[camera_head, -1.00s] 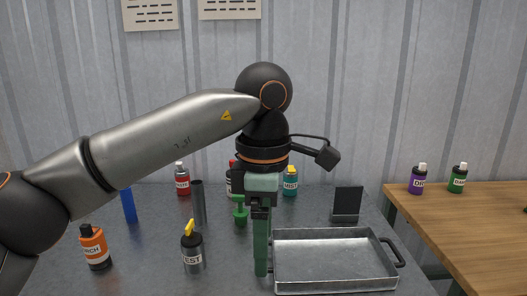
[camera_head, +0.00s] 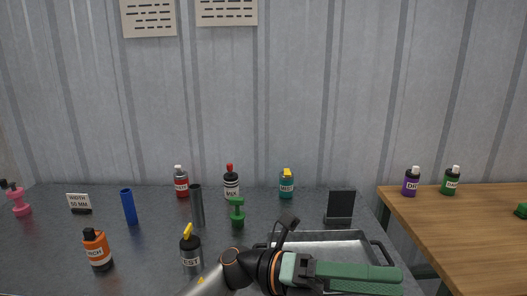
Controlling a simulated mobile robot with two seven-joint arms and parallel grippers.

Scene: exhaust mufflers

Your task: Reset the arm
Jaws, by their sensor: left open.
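My left arm comes in low from the bottom of the head view. Its green-fingered left gripper (camera_head: 400,280) points right, in front of the metal tray (camera_head: 335,237), and hides the tray's near part. The gripper is open, with nothing seen between its fingers. Whether it touches the tray cannot be told. My right gripper is not in view.
A blue tube (camera_head: 129,207), dark tube (camera_head: 196,206), green item (camera_head: 237,212) and black stand (camera_head: 340,207) stand behind. A wooden table (camera_head: 470,230) is at right.

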